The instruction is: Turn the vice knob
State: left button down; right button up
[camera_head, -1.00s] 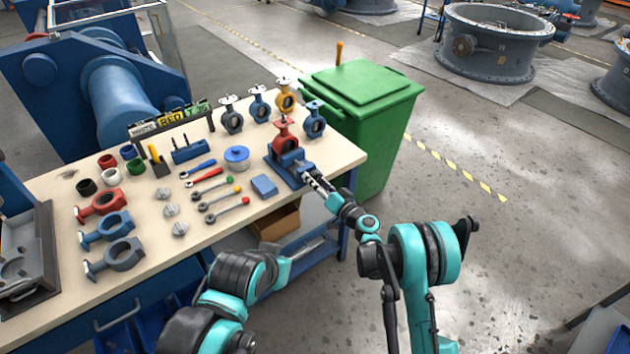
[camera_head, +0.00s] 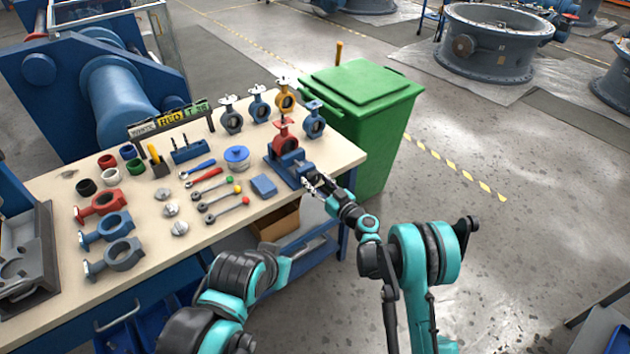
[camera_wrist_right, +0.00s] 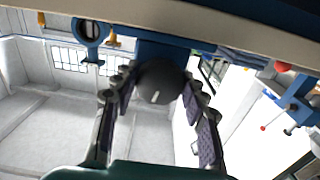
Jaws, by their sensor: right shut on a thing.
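The blue vice (camera_head: 283,172) stands at the right front corner of the workbench, with a red valve (camera_head: 284,137) upright in it. Its dark round knob (camera_wrist_right: 158,82) shows in the right wrist view, with a short white mark almost upright on its face. My right gripper (camera_head: 312,182) reaches the vice from the front right. In the wrist view its two fingers (camera_wrist_right: 158,88) lie on either side of the knob, shut on it. The head view hides the knob behind the fingers. My left arm is low at the front of the bench; I cannot make out its gripper.
A green bin (camera_head: 362,100) stands close behind the bench's right end. Blue and yellow valves (camera_head: 258,103) stand behind the vice. A blue block (camera_head: 263,186) and several wrenches lie to its left. Floor to the right is open.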

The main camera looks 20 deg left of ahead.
dwell(0.4)
jog(key=o, duration=1.2)
jog(key=v, duration=1.2)
jog(key=shift+s, duration=0.1)
